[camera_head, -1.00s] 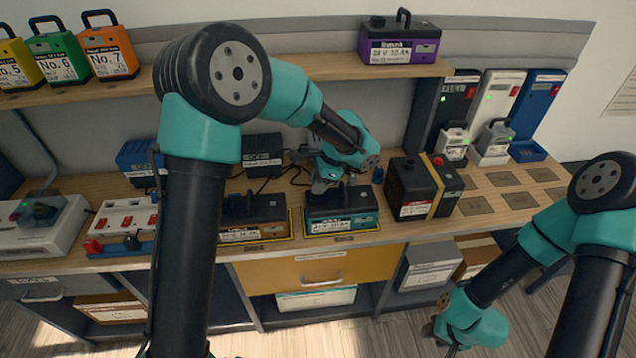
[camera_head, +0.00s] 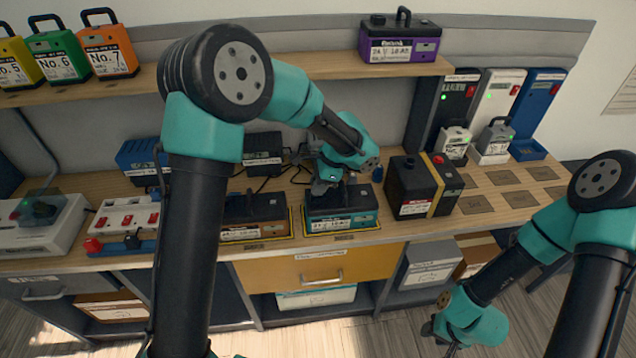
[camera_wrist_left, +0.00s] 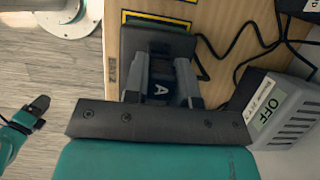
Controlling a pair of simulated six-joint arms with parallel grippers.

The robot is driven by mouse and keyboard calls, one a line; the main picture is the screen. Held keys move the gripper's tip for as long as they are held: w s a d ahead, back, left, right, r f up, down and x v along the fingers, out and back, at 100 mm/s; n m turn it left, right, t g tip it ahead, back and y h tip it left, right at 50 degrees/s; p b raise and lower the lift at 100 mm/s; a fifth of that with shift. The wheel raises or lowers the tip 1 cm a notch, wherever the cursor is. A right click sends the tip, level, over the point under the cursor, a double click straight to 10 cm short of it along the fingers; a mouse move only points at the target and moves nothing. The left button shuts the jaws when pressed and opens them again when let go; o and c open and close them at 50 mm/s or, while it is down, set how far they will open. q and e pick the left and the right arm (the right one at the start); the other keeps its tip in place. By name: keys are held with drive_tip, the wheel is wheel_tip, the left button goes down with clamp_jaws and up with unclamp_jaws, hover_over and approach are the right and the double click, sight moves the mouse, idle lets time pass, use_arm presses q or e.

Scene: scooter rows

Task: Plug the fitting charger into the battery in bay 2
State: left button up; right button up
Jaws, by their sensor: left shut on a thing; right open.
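A black battery with a teal front (camera_head: 342,218) stands in a yellow-outlined bay at the bench's middle. Its dark top (camera_wrist_left: 172,42) also shows in the left wrist view. My left gripper (camera_head: 326,186) is over the rear left part of this battery. It is shut on a dark plug marked A (camera_wrist_left: 161,88), which is at or against the battery. The fingers hide the contact, so I cannot tell how far it sits in. A black cable (camera_wrist_left: 232,52) loops beside it. A grey charger marked OFF (camera_wrist_left: 283,112) is nearby. My right gripper (camera_head: 436,328) is open, low in front of the bench.
A brown-orange battery (camera_head: 254,218) stands left of the teal one. A black battery with a yellow strap (camera_head: 421,188) stands to the right. A black charger (camera_head: 262,150) and a blue charger (camera_head: 143,160) are behind. Empty pads (camera_head: 502,178) lie at the right.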

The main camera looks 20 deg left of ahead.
use_arm(q)
drive_tip(key=shift+f, duration=0.5)
drive_tip(key=o, duration=1)
drive_tip(key=v, duration=1.7)
drive_tip(key=shift+d, duration=0.2)
drive_tip(key=shift+w+r, duration=0.1)
drive_tip(key=shift+w, duration=0.05)
